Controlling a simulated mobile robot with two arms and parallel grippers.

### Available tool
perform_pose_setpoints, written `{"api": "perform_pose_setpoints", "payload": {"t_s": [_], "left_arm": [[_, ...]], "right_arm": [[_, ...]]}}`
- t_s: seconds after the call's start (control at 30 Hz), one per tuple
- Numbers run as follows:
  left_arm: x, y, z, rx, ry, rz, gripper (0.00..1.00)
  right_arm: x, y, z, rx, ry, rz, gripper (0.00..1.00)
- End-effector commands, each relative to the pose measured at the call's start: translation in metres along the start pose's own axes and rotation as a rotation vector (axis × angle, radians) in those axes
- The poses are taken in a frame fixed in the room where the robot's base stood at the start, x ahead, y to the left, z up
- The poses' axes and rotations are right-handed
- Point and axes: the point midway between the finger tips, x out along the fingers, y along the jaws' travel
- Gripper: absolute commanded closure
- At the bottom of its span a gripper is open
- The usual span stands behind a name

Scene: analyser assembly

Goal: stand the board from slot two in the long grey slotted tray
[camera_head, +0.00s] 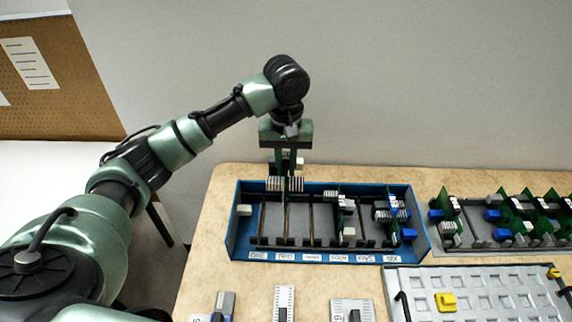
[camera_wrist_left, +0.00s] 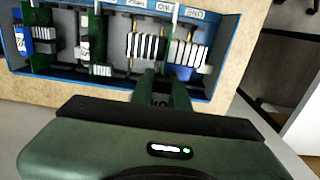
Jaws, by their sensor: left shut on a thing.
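My left gripper (camera_head: 287,172) points down over the blue crate (camera_head: 236,215) and is shut on a green board (camera_head: 286,208) at the slot labelled two. The board stands upright and shows nearly edge-on, with white finned parts on both sides near its top. In the left wrist view the gripper (camera_wrist_left: 163,88) meets the board's edge, and a finned part (camera_wrist_left: 146,46) shows beside it. Whether the board's lower edge is seated in its slot I cannot tell. The long grey slotted tray (camera_head: 482,249) is at the right, with several green boards standing in it. My right gripper is not in view.
Other boards stand in the crate near slots four (camera_head: 341,212) and six (camera_head: 392,214). A grey pocketed tray (camera_head: 480,296) with a yellow part (camera_head: 446,302) lies in front. Several grey parts (camera_head: 284,300) lie at the table's front. The crate wall stands between the board and the long tray.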

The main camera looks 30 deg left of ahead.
Motion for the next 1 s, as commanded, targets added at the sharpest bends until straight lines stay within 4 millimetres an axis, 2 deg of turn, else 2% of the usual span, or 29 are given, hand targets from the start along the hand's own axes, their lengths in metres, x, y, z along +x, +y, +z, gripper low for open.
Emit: {"api": "perform_pose_setpoints", "payload": {"t_s": [1.0], "left_arm": [[0.015,0.0,0.0,0.0,0.0,0.001,1.0]], "right_arm": [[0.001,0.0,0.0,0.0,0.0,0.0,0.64]]}}
